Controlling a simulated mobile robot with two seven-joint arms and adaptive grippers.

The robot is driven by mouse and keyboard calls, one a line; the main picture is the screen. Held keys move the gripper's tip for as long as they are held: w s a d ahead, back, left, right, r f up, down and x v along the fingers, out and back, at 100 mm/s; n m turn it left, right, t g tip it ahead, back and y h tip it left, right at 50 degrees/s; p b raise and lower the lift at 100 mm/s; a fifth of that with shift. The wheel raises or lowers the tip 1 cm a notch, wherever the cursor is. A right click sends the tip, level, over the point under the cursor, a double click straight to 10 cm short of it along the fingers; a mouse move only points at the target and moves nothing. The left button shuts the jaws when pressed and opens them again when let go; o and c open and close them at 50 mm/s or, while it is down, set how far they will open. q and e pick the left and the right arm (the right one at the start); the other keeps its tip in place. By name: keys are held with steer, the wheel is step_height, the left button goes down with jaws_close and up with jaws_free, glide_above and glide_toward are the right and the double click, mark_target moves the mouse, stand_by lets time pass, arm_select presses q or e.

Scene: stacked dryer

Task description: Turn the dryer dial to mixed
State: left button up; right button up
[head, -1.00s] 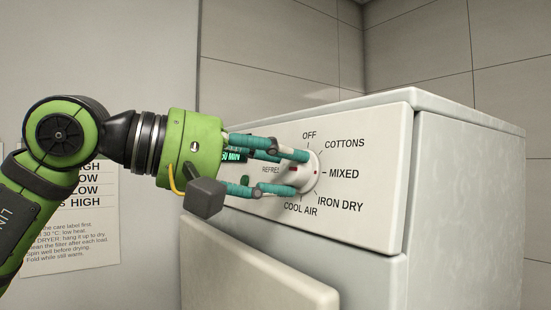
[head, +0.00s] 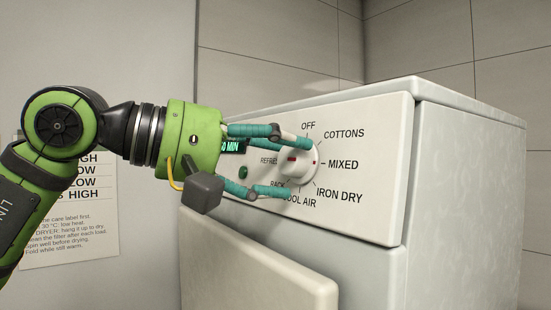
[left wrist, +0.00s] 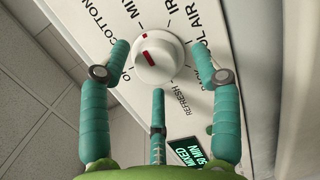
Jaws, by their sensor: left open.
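The dryer dial (head: 302,161) is a round white knob with red marks on the panel. Its small red rim mark faces the MIXED label (head: 343,164). It also shows in the left wrist view (left wrist: 165,68), its rim mark on the side of the partly cut-off MIXED word. The green display (left wrist: 190,151) there reads MIXED and 50 MIN. My left gripper (head: 294,168) is open, with one teal finger above the dial and one below. In the left wrist view, gaps show between the dial and the side fingers. My right gripper is not in view.
The dryer body (head: 465,190) extends right of the panel. A pale door or panel (head: 260,265) juts out below the controls. A printed notice (head: 70,220) hangs on the wall behind my left arm. The space above the dryer is clear.

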arm_select(q)
steer(key=v, duration=1.2)
